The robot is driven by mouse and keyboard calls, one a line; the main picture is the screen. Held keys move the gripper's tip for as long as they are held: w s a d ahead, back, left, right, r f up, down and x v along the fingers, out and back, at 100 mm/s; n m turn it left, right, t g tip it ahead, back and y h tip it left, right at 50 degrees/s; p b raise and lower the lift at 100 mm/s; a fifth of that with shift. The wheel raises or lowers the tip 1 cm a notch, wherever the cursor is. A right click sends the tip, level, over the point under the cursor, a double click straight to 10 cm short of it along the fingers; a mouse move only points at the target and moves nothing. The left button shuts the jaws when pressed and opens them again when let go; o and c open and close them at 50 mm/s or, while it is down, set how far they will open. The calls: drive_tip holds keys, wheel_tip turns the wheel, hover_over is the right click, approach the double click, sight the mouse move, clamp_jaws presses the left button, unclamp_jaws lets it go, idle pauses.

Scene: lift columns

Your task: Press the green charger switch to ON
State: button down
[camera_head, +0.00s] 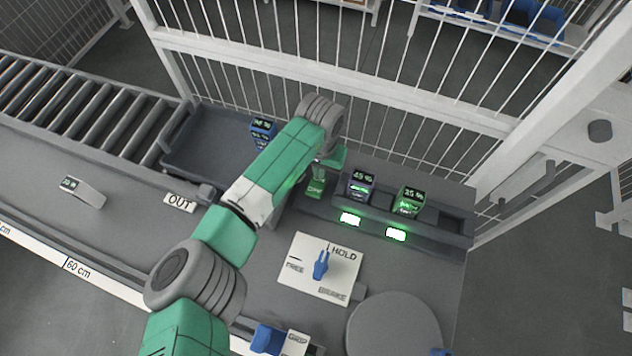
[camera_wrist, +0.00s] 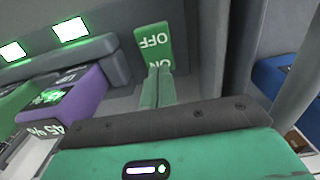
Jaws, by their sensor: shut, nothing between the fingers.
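The green charger switch (camera_wrist: 152,42) shows in the wrist view with its white OFF and ON lettering upside down. OFF is at the upper part of the picture and ON is lower, partly covered by my fingers. In the head view the switch (camera_head: 316,184) sits just below my wrist, left of the charger slots. My gripper (camera_wrist: 160,72) is shut and empty, its two green fingers side by side with their tips at the ON end. I cannot tell whether they touch it. In the head view my arm hides most of the fingers.
A purple battery (camera_head: 360,185) and a green battery (camera_head: 409,201) stand in the charger beside lit green lamps (camera_head: 396,235). A blue battery (camera_head: 263,131) stands in a dark tray (camera_head: 205,150) to the left. A HOLD/FREE/BRAKE lever panel (camera_head: 335,285) lies in front; a wire fence rises behind.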

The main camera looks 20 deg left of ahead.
wheel_tip(320, 180, up, 6)
drive_tip(key=p, duration=0.5)
drive_tip(key=shift+f, duration=0.1)
idle(0.4)
